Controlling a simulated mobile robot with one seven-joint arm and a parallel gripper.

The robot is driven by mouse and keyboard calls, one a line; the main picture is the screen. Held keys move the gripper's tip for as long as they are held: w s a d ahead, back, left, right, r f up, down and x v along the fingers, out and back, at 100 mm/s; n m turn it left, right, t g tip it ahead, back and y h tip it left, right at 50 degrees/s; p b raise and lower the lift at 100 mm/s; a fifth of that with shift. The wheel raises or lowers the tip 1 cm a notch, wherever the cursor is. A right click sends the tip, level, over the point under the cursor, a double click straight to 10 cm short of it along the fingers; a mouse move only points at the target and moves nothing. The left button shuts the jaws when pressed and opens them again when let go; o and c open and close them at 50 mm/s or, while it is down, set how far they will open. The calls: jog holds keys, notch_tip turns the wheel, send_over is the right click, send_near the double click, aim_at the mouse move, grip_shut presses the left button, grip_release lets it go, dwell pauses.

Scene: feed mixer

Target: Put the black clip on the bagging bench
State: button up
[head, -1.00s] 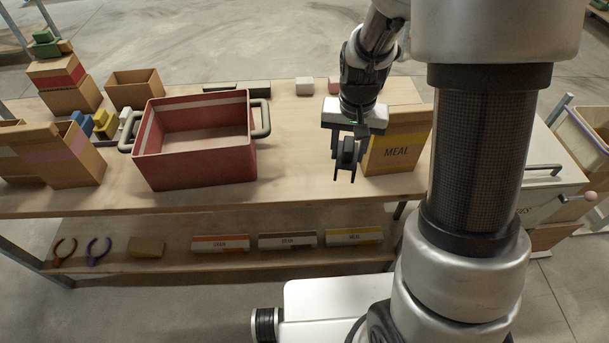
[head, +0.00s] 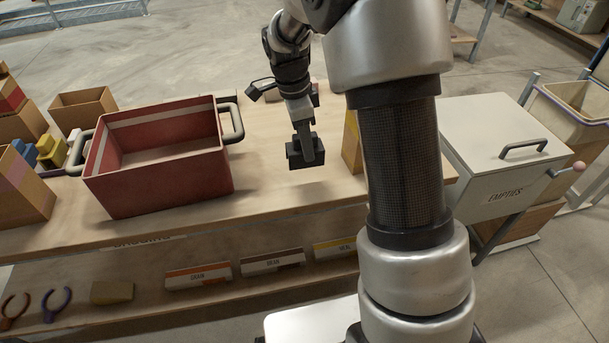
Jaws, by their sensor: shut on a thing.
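My gripper (head: 308,147) is shut on the black clip (head: 294,158), a small dark block between the fingers. It holds the clip over the wooden bagging bench (head: 270,205), to the right of the red crate. A dark shadow lies on the bench top under it, and a small gap seems to show between clip and bench. The fingers partly hide the clip.
A red crate (head: 165,180) with dark handles stands to the left. A cardboard box (head: 352,145) is mostly hidden behind my arm. A white EMPTIES bin (head: 500,150) stands right. Bare bench top surrounds the clip.

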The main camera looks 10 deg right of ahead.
notch_tip(320, 180, down, 7)
jog(key=shift+f+b, duration=0.15)
jog(key=shift+b, duration=0.3)
jog(key=shift+f, duration=0.2)
jog(key=o, duration=1)
jog(key=shift+r, duration=0.1)
